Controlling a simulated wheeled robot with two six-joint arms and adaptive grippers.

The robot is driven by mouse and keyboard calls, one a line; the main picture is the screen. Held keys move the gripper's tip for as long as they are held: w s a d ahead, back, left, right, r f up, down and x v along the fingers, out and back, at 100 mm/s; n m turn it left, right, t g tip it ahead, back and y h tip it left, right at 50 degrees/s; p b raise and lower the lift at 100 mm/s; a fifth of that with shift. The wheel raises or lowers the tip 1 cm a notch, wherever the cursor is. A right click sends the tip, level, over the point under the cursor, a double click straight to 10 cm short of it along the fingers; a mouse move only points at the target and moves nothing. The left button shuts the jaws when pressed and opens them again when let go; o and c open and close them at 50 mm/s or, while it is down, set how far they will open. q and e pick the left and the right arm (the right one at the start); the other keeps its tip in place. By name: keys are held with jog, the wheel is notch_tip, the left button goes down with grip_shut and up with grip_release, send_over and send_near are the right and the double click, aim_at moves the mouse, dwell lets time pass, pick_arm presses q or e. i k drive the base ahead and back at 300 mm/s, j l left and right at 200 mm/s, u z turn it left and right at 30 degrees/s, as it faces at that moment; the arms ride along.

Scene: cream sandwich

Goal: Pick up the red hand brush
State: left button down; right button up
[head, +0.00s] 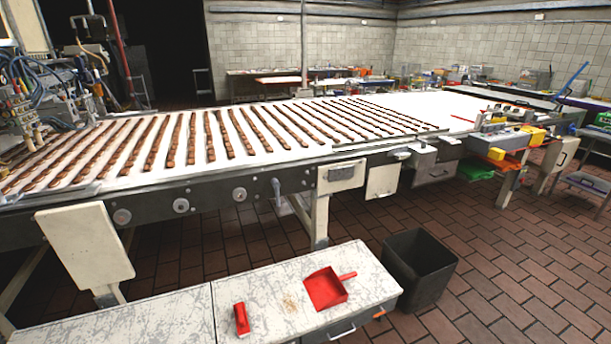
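Neither of my grippers shows in the head view.
A long conveyor (300,165) carrying rows of brown bars runs behind the bench. A black open bin (420,268) stands on the floor right of the bench. The bench top around the brush is mostly bare.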

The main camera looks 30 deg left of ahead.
aim_at(243, 330)
jog(key=u, duration=1.55)
jog(key=k+j, duration=0.1)
jog(key=k, duration=0.1)
